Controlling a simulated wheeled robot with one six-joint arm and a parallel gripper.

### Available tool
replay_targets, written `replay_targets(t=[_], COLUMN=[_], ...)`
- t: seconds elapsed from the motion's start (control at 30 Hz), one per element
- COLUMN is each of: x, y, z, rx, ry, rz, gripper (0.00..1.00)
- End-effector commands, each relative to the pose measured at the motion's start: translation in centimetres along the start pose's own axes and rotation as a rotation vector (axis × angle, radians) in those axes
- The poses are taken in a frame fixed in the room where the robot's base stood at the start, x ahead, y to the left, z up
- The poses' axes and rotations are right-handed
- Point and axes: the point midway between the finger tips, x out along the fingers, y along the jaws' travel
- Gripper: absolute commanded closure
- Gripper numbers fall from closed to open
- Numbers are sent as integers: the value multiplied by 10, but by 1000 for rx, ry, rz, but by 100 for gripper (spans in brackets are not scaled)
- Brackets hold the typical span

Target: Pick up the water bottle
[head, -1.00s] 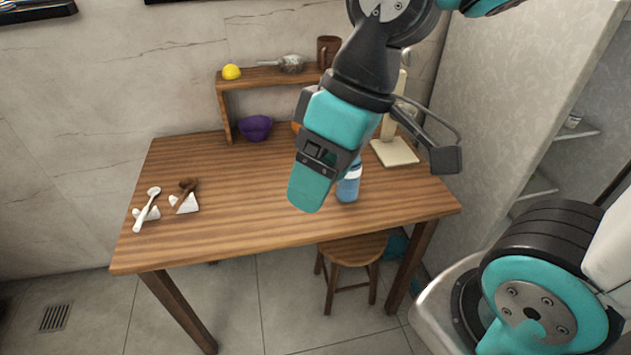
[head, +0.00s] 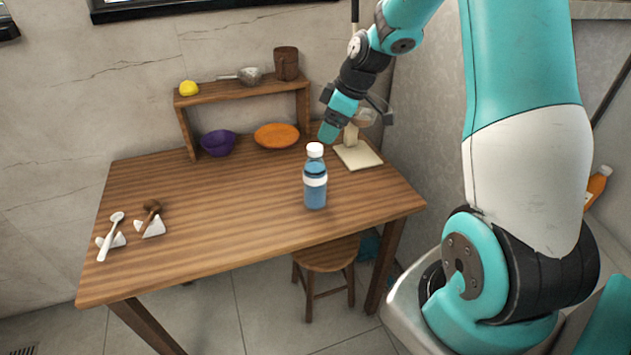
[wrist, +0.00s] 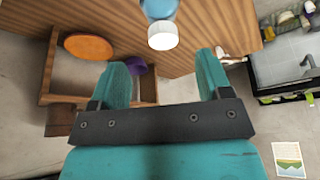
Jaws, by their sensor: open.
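The water bottle (head: 315,182) stands upright on the wooden table (head: 230,220), right of its middle. It is clear blue with a white cap and a white label band. My gripper (head: 329,133) is in the air above and behind the bottle in the head view, apart from it. In the wrist view the bottle's white cap (wrist: 162,36) shows at the top, beyond the tips of my gripper (wrist: 160,70). The two teal fingers are spread with nothing between them.
A small wooden shelf (head: 246,94) stands at the table's back with a lemon, a strainer and a brown mug. A purple bowl (head: 218,143), an orange plate (head: 277,136) and a cream stand (head: 358,155) are behind the bottle. Spoons on white rests (head: 150,227) lie left. The table's middle is clear.

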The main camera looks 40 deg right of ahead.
Motion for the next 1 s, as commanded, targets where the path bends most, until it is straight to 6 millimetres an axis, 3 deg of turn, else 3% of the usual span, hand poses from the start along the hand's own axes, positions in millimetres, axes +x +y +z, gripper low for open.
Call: replay_targets(t=[0.1, 0.37, 0.67, 0.97, 1.0], x=[23, 44, 86, 93, 92], y=[-1, -1, -3, -3, -3], z=[0, -1, -1, -1, -1], rx=[0, 1, 1, 1, 1], ry=[-2, -1, -2, 0, 0], rz=[-3, -1, -2, 1, 1], gripper=[28, 28, 28, 28, 35])
